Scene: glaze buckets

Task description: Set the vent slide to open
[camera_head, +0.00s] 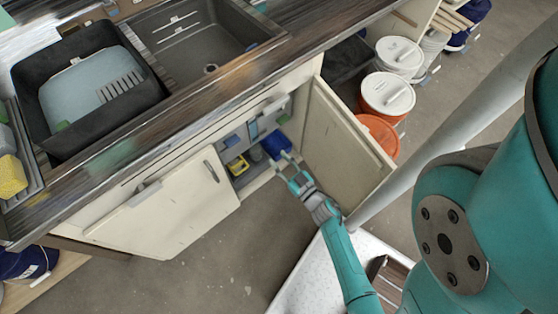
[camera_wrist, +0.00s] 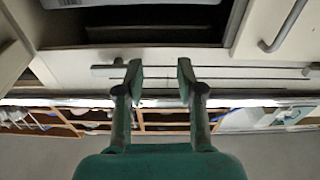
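My gripper (camera_head: 291,171) is in front of the open cupboard under the worktop. In the wrist view its two green fingers (camera_wrist: 160,72) stand apart with nothing seen between them. Beyond the fingers is a pale panel (camera_wrist: 215,60) with thin dark horizontal lines. A short grey bar (camera_wrist: 105,70) sits on it, by the left finger. I cannot tell for sure whether this bar is the vent slide, or how it is set. I cannot make out a vent slide in the head view either.
The cupboard door (camera_head: 330,140) stands open to the right of my gripper. A blue item (camera_head: 276,144) and a yellow item (camera_head: 238,166) are inside. Lidded buckets (camera_head: 388,93) stand right. Floor in front (camera_head: 215,245) is clear.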

